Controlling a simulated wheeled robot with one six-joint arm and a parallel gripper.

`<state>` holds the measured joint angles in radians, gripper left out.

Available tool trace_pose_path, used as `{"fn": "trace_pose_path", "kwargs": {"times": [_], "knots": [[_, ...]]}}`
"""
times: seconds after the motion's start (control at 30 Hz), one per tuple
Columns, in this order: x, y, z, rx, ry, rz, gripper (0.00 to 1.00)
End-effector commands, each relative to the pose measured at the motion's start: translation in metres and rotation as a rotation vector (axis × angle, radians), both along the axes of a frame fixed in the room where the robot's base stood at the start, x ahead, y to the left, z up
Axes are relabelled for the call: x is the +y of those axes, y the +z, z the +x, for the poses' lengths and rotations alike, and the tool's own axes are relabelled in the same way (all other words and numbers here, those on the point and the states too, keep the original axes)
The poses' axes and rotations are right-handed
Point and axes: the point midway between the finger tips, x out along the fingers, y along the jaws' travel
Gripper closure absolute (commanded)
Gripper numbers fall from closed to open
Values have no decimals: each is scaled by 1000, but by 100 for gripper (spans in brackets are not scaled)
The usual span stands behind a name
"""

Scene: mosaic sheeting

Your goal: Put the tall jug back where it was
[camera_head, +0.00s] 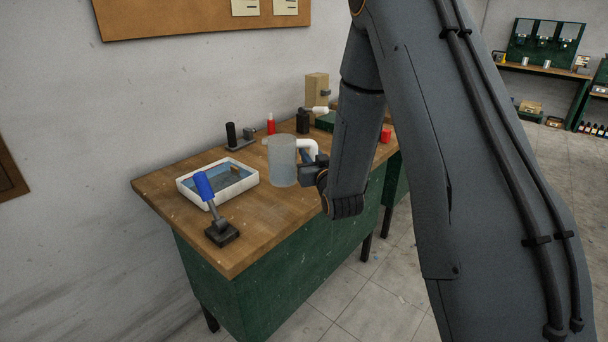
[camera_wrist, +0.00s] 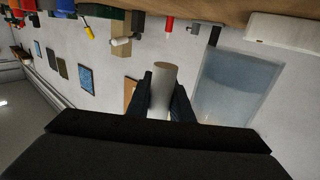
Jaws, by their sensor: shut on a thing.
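The tall jug (camera_head: 283,163) is a translucent grey-blue cylinder with a white handle (camera_head: 308,147). In the head view it shows over the middle of the wooden workbench (camera_head: 262,226). My gripper (camera_head: 314,172) is at its right side, shut on the handle. The wrist view is upside down. There the jug (camera_wrist: 235,88) shows to the right, and the pale handle (camera_wrist: 163,82) is between my fingers (camera_wrist: 163,98). My arm hides part of the bench's right side.
A white tray (camera_head: 247,182) with blue inside lies left of the jug. A blue-handled tool (camera_head: 206,188) stands in front of it. A black-handled tool (camera_head: 231,135), red bottle (camera_head: 271,124) and tan box (camera_head: 317,88) stand behind. The front middle of the bench is clear.

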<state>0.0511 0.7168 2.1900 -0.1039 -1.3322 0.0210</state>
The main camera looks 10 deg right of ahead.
Motion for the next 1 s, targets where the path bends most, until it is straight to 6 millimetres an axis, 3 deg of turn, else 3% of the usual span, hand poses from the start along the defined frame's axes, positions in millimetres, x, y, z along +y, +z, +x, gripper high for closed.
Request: {"fn": "trace_pose_path", "kwargs": {"times": [0.6, 1.0], "knots": [[4, -57, 0, 0, 6, 1, 100], [3, -63, 0, -2, 5, 0, 100]]}}
